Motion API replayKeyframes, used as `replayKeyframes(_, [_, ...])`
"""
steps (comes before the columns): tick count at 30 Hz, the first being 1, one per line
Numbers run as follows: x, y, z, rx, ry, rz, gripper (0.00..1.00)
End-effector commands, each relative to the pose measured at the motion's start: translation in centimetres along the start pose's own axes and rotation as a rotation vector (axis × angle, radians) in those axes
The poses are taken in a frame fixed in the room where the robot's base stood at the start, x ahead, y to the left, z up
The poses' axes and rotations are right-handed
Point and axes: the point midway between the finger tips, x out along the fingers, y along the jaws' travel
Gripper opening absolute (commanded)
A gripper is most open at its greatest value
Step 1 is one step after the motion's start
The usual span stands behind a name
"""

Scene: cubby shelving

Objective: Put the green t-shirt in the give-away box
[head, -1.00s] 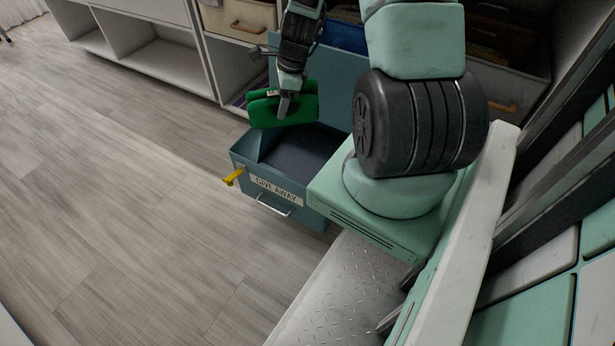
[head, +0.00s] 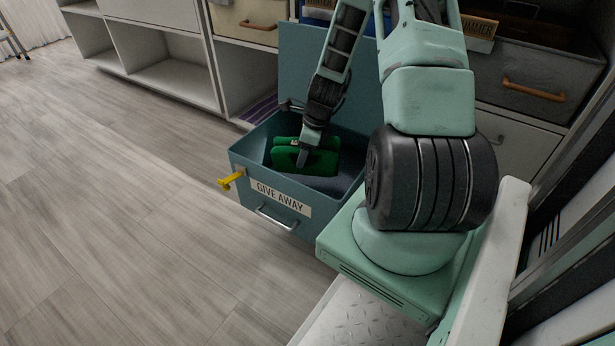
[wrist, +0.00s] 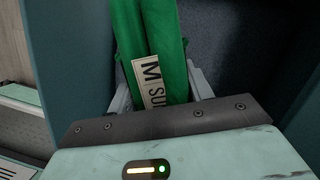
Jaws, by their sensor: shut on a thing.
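The green t-shirt (head: 322,161) is a folded bundle with a pale label, and it is down inside the teal give-away box (head: 243,165). The box stands on the floor with its lid raised at the back and "GIVE AWAY" on its front. My gripper (head: 303,160) is shut on the shirt, inside the box opening. In the wrist view the shirt (wrist: 126,35) sits between the fingers, with a label reading "M SU". The box's dark floor (wrist: 225,40) shows beside it. I cannot tell whether the shirt touches the bottom.
A yellow latch (head: 230,181) sticks out from the box's left front. White cubby shelving (head: 175,75) stands behind, with a grey drawer (head: 540,88) at the right. A purple striped cloth (head: 260,110) lies in a low cubby. The wood floor at left is clear.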

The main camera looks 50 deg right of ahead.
Motion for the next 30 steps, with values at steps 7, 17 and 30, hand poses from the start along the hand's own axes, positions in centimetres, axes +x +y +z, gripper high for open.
replayKeyframes(7, [3.4, -0.1, -0.9, -0.001, 0.0, -0.001, 0.25])
replayKeyframes(17, [6.7, -0.1, -1.8, -0.002, -0.001, -0.002, 0.25])
replayKeyframes(30, [6.7, 0.0, -1.8, -0.002, -0.001, -0.001, 0.73])
